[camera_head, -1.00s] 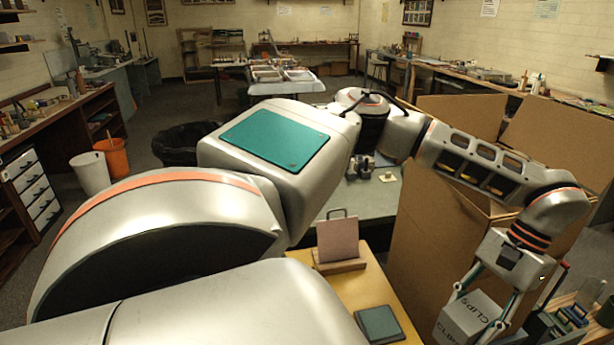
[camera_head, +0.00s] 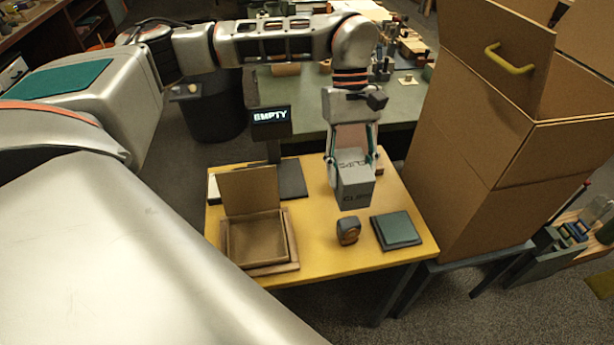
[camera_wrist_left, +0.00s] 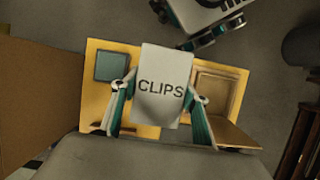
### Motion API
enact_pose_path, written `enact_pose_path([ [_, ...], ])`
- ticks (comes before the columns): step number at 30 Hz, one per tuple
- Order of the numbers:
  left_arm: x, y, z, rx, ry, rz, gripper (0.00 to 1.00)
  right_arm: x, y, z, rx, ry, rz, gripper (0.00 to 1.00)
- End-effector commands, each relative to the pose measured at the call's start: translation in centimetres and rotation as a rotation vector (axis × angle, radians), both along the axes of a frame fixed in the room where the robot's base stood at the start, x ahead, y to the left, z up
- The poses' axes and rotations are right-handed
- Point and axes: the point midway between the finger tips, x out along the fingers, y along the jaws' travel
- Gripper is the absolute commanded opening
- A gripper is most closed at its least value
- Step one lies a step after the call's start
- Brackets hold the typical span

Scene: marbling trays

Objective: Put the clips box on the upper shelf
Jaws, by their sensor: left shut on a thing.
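The clips box (camera_head: 355,186) is a grey block lettered CLIPS. My left gripper (camera_head: 352,160) is shut on it from both sides and holds it over the back right part of the yellow table, seemingly above the top. In the left wrist view the clips box (camera_wrist_left: 163,88) hangs between the two fingers, its lettered face toward the camera. I cannot make out an upper shelf for certain. My right gripper is not clearly seen.
A green bench (camera_head: 300,92) stands behind. A rack (camera_head: 555,262) is at the right.

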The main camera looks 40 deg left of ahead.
Motion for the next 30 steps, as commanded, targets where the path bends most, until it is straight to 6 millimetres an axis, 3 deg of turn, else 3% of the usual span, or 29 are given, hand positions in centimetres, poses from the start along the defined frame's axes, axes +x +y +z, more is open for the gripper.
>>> enact_pose_path([
  [8,1.3,2.1,-0.1,-0.002,0.003,0.592,0.18,-0.5,-0.5,-2.7,-0.012,0.014,-0.001,0.4],
  [18,3.1,6.4,1.0,-0.002,0.0,1.286,0.18,-0.8,-0.6,-4.8,-0.019,0.022,0.0,0.4],
  [26,3.7,8.5,1.7,-0.003,0.001,1.562,0.18,-0.5,-0.6,-5.5,-0.023,0.02,0.002,0.4],
  [30,3.6,8.7,0.2,0.002,0.007,1.59,0.18,-0.5,-0.6,-5.8,-0.025,0.02,0.003,0.4],
])
